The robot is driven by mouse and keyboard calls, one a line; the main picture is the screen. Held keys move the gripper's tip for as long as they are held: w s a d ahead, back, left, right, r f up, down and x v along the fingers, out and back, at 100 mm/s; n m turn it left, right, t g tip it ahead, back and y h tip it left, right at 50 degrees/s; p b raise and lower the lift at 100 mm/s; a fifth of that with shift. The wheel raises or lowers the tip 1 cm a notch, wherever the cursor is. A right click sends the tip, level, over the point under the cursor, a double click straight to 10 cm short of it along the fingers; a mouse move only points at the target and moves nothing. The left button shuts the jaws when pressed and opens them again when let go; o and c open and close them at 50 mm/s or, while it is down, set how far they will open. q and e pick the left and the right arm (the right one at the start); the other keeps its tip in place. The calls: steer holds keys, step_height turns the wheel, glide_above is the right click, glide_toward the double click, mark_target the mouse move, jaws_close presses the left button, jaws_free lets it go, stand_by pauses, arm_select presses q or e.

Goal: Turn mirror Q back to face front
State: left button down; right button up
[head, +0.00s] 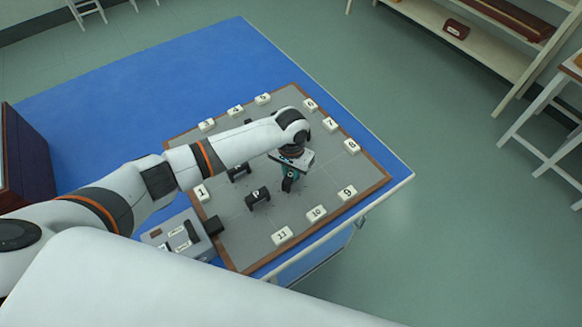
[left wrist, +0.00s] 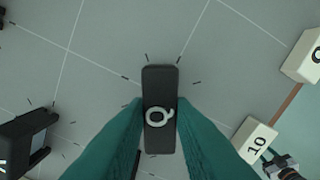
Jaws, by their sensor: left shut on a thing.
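Mirror Q (left wrist: 160,85) is a dark, narrow block with a white letter Q on its top. In the left wrist view it stands upright in the picture, between the two teal fingers of my left gripper (left wrist: 160,115), which are shut on its long sides. In the head view my left gripper (head: 289,182) reaches down onto the grey board (head: 225,215), and it hides most of the mirror. Short dark tick marks lie on the board around the mirror. Which way its face points is hidden. My right gripper is not in view.
Mirror P (head: 258,196) stands close by on the left, and another dark mirror (head: 238,172) stands behind it. White numbered blocks, such as block 9 (head: 347,192) and block 10 (head: 316,213), line the board's edge. A grey device (head: 180,236) sits at the near left.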

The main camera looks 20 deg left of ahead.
mark_target(291, 175)
arm_select(q)
steer(key=m+p, duration=0.1)
steer(key=m, duration=0.2)
steer(key=shift+r, duration=0.1)
steer(key=shift+m+p, duration=0.4)
steer(key=shift+m, duration=0.8)
steer(key=c, duration=1.2)
jaws_free()
steer(key=shift+c, duration=0.2)
step_height(291, 175, up, 12)
steer(key=b, duration=0.2)
steer(key=shift+d, duration=0.1)
